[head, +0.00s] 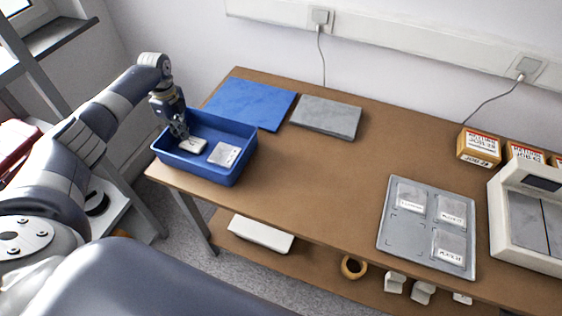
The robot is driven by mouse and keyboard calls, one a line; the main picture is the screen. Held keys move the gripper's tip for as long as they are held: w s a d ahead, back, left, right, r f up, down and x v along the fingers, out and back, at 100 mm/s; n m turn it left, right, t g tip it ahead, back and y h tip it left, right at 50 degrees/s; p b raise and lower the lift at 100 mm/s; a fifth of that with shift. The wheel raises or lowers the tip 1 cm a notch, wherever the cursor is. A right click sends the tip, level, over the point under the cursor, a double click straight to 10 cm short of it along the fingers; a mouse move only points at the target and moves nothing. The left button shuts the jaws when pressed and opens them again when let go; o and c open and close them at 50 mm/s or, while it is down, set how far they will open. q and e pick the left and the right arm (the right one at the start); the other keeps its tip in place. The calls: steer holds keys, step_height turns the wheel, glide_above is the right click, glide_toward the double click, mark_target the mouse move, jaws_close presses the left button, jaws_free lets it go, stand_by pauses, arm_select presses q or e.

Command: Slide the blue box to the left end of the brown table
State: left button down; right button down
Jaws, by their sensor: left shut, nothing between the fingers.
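The blue box (222,171) is an open, low-walled bin at the left end of the brown table (300,190). Its left corner reaches the table's left edge. Two small pale labelled packets lie inside it, a left packet (192,146) and a right packet (224,154). My left gripper (180,133) points down inside the box, near its back left wall and just above the left packet. Its fingers are shut and hold nothing. Whether they touch the box wall or the packet cannot be told. My right gripper is out of view.
A blue mat (262,100) and a grey mat (328,116) lie behind the box. A grey tray (398,240) with several packets is at the right, beside a white device (508,205) and orange boxes (478,147). The table's middle is clear. A lower shelf holds small items.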

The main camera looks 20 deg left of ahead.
mark_target(194, 141)
arm_select(q)
steer(key=shift+d, duration=0.1)
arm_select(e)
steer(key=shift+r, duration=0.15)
